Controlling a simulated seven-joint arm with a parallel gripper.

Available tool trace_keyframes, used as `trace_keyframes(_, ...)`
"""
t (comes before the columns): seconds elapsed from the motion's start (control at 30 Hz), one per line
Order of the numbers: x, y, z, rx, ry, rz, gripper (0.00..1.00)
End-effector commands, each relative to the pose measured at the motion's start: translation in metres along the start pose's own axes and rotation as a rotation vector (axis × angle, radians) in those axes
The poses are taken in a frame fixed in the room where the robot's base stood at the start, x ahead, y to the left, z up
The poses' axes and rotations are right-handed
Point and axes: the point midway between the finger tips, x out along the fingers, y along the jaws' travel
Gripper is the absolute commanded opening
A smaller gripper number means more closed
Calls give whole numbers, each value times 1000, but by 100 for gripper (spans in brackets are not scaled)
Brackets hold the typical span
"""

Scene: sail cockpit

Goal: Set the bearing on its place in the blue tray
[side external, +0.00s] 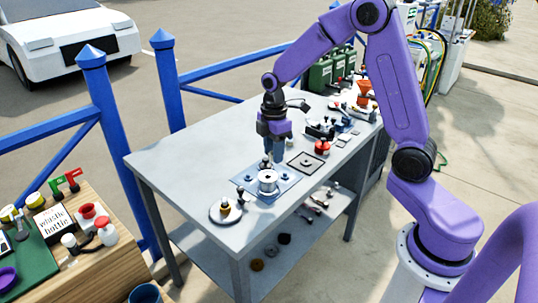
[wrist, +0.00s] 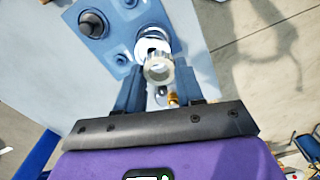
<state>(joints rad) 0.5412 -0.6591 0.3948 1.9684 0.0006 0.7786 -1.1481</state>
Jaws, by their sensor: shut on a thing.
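My gripper (side external: 277,157) is low over the blue tray (side external: 245,179) on the grey table. In the wrist view, its fingers (wrist: 155,85) are shut on the bearing, a short shiny metal ring (wrist: 158,57), near their tips. A pale round piece (wrist: 146,43) shows just beyond the ring; I cannot tell whether they touch. The blue tray (wrist: 105,47) carries raised round seats and a metal cylinder with a dark top (wrist: 93,24). In the side view, a silver cylinder (side external: 268,182) stands on the tray. The held ring is hard to make out there.
A round plate with a brass-coloured part (side external: 225,209) lies in front of the tray. A dark-edged square plate (side external: 306,162) and a red part (side external: 322,147) sit behind it. More parts and green cans (side external: 320,75) crowd the far end. The table's left side is clear.

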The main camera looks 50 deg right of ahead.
Motion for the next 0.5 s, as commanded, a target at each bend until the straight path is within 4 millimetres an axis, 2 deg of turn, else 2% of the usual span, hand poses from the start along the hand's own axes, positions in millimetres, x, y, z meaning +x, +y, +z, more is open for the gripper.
trace_keyframes(0.03, 10, 10, 15, 32, -2, -5, 7)
trace_keyframes(0.2, 33, 31, 49, 96, 0, -1, 7)
trace_keyframes(0.33, 43, 38, 62, 118, 0, 0, 7)
trace_keyframes(0.5, 50, 40, 67, 126, 0, 0, 7)
